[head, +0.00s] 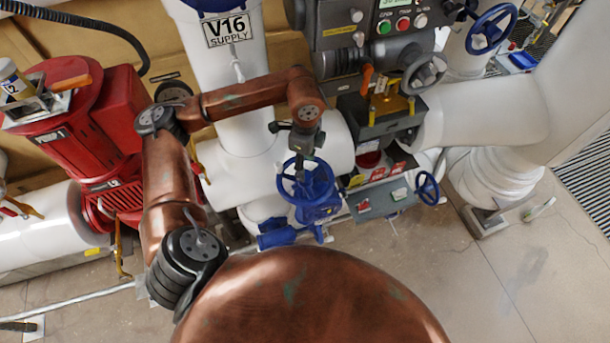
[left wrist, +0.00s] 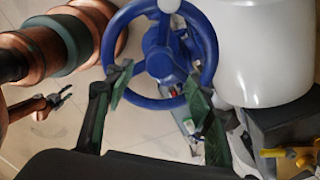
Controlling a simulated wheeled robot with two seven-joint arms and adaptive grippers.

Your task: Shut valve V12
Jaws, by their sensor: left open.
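A blue handwheel (head: 306,180) on a blue valve body stands in front of the white pipe in the head view. No V12 label can be read on it. It fills the upper middle of the left wrist view (left wrist: 205,45). My left gripper (head: 304,158) is just above the wheel's far side. In the left wrist view its two green-padded fingers (left wrist: 162,90) are apart, over the near part of the rim, with no clear grip on it. A small dark claw (left wrist: 55,102) on a copper link shows at the left there, probably my right gripper; its opening is unclear.
A V16 SUPPLY sign (head: 227,29) hangs on the upright pipe. A red pump (head: 85,130) stands left. A control box (head: 372,30), a grey handwheel (head: 425,72) and smaller blue handwheels (head: 427,188) (head: 491,29) are right. The floor (head: 440,260) at lower right is clear.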

